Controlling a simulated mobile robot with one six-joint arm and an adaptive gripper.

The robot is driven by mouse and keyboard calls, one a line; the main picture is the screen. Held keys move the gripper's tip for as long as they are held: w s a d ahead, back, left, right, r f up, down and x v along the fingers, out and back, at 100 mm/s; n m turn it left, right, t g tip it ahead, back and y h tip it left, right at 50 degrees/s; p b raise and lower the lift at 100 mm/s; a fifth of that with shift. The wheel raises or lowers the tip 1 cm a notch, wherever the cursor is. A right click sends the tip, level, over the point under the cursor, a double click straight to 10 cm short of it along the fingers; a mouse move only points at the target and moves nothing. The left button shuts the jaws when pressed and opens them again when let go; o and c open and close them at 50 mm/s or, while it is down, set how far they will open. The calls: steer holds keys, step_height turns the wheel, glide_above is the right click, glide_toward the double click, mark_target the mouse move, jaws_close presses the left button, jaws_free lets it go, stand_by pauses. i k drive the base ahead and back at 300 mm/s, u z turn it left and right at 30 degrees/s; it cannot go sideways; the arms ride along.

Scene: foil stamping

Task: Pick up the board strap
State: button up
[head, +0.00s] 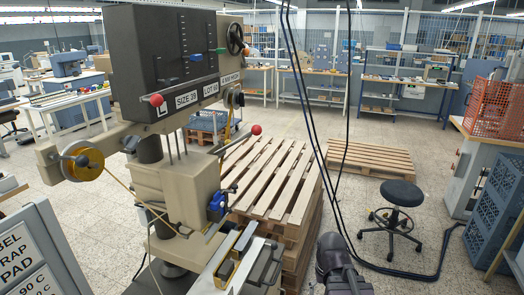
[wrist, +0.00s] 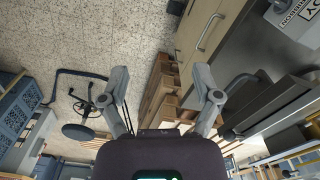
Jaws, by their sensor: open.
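I cannot make out the board strap in either view. The foil stamping machine (head: 160,60) stands at the left of the head view, with a gold foil roll (head: 82,163) on its side and a metal work bed (head: 238,262) low at its front. A sign (head: 30,250) reading in part "STRAP" and "PAD" is cut off at the lower left. My gripper (wrist: 161,78) shows in the wrist view with its two fingers wide apart and nothing between them. It is in the air, with floor and pallet behind it.
Stacked wooden pallets (head: 270,185) stand behind the machine, with another low pallet (head: 370,159) beyond. A black stool (head: 398,205) stands on open floor at the right. Dark cables (head: 310,120) hang down mid-view. Blue crates (head: 490,215) and an orange crate (head: 492,108) stand at the right edge.

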mark_target(241, 243)
steer(key=u, duration=0.45)
steer(key=k, duration=1.05)
steer(key=z, duration=0.35)
steer(key=i, duration=0.5)
steer(key=z, duration=0.1)
